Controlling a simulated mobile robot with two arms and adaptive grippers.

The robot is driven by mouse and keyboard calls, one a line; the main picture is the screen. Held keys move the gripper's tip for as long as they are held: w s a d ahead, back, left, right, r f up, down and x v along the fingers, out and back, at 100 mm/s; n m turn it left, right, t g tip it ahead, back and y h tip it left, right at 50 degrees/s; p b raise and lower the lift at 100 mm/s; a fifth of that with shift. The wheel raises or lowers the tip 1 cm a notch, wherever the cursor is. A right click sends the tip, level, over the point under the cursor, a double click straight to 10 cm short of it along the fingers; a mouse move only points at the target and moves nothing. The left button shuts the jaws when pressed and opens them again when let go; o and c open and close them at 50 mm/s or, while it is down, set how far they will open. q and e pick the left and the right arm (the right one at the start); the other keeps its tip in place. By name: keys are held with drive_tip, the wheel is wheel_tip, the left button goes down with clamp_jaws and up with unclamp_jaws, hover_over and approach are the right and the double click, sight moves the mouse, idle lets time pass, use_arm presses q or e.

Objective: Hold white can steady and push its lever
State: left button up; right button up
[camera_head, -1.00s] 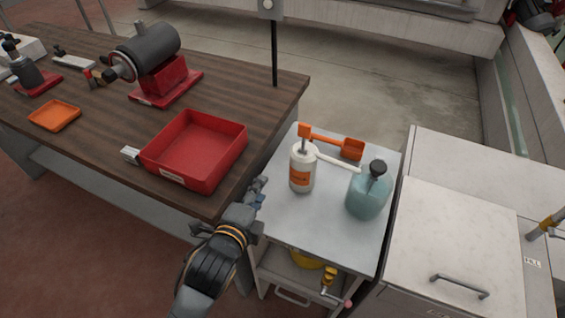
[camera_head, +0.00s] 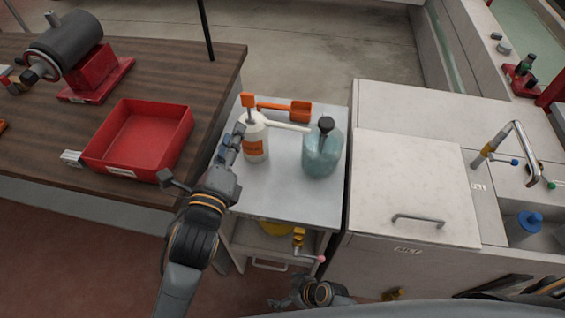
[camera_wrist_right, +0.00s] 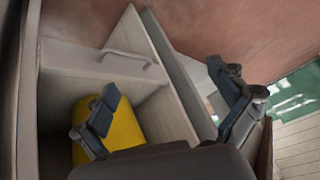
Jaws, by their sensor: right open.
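The white can (camera_head: 257,134), with an orange label, stands upright on the grey cart top (camera_head: 300,200). A grey-and-orange top piece (camera_head: 248,101) rises from it and a white spout (camera_head: 288,126) reaches right. My left gripper (camera_head: 234,137) is at the can's left side, its fingers close to the can; I cannot tell contact or how far they are apart. My right gripper (camera_head: 292,298) is low in front of the cart, away from the can. In the right wrist view its fingers (camera_wrist_right: 163,80) are spread and empty.
A teal jug (camera_head: 322,157) with a dark cap stands right of the can. An orange tool (camera_head: 298,110) lies behind. A red tray (camera_head: 138,138) sits on the wooden table at left. A white cabinet (camera_head: 420,180) flanks the cart. A yellow container (camera_wrist_right: 125,125) is below.

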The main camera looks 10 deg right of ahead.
sight(253, 129)
drive_tip(key=w+a+r+n+t+y, duration=0.1)
drive_tip(key=w+a+r+n+y, duration=0.15)
drive_tip(key=a+r, duration=0.45)
drive_tip(key=w+a+r+n+y, duration=0.2)
drive_tip(key=w+a+r+y, duration=0.1)
drive_tip(key=r, duration=0.7)
drive_tip(key=w+a+r+n+t+y, duration=0.1)
drive_tip(key=w+a+r+n+y, duration=0.2)
drive_tip(key=a+r, duration=0.45)
drive_tip(key=w+d+r+m+t, duration=0.1)
drive_tip(key=w+d+r+t, duration=0.1)
drive_tip(key=d, duration=0.1)
drive_tip(key=w+d+r+m+t+h, duration=0.1)
drive_tip(key=w+d+r+m, duration=0.1)
drive_tip(key=w+d+r, duration=0.1)
drive_tip(key=w+d+r+m+t+h, duration=0.1)
drive_tip(key=w+d+r+t, duration=0.1)
drive_tip(key=d, duration=0.2)
drive_tip(key=shift+w+r+m+t, duration=0.15)
drive_tip(key=shift+w+m+t, duration=0.1)
drive_tip(key=shift+t, duration=0.05)
drive_tip(key=w+d+r+m+t+h, duration=0.5)
drive_tip(key=d, duration=0.5)
drive_tip(key=shift+y, duration=0.25)
drive_tip(key=x, duration=1.3)
drive_tip(key=shift+w+a+f, duration=0.15)
drive_tip(key=shift+w+a, duration=0.1)
drive_tip(key=shift+w, duration=0.1)
